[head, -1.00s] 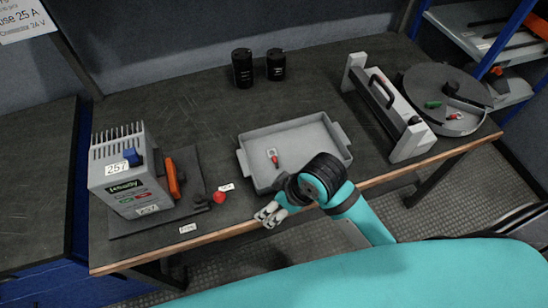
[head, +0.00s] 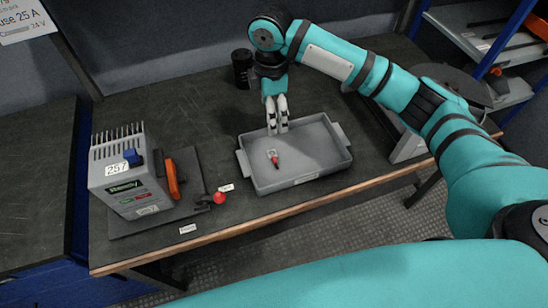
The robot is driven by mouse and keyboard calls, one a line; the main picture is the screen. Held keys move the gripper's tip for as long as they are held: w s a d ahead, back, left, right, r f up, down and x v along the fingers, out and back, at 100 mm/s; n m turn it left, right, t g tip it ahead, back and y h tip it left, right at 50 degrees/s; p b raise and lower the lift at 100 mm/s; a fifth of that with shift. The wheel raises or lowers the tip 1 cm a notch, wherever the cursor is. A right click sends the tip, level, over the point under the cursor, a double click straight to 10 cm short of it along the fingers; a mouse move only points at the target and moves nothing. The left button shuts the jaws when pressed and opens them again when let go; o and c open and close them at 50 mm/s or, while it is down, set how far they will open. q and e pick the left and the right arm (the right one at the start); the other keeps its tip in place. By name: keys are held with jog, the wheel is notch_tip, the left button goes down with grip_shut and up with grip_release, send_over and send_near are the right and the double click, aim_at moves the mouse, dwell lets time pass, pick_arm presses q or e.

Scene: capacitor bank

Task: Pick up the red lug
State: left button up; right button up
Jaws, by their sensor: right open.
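The red lug (head: 275,161) lies in the grey tray (head: 312,175), toward its left side. It has a red sleeve and a pale metal end. My right gripper (head: 278,130) points down over the tray's back edge, a little behind the lug and apart from it. Its two pale fingers are open with nothing between them. The arm comes in from the right and arches over the bench. My left gripper is not in view.
A grey device (head: 123,182) with an orange lever stands on a plate at the left, beside a red knob (head: 219,198). A black capacitor (head: 242,68) stands behind the tray. My arm partly covers the white frame (head: 408,146) and round dish at right. The bench's middle left is clear.

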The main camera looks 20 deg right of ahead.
send_over(275, 157)
jog(key=w, duration=0.1)
jog(key=f, duration=1.1)
jog(key=shift+a+f, duration=0.25)
jog(key=shift+f, duration=0.05)
jog(key=shift+s+d+f+p, duration=0.1)
jog(key=shift+f+p, duration=0.1)
jog(key=shift+f, duration=0.7)
jog(key=shift+d+f+p, duration=0.1)
jog(key=shift+f+p, duration=0.05)
jog(key=shift+f, duration=0.75)
jog(key=shift+s+d+f+p, duration=0.1)
jog(key=shift+f+p, duration=0.1)
jog(key=shift+f, duration=0.7)
jog(key=shift+c, duration=0.4)
jog(key=c, duration=1.2)
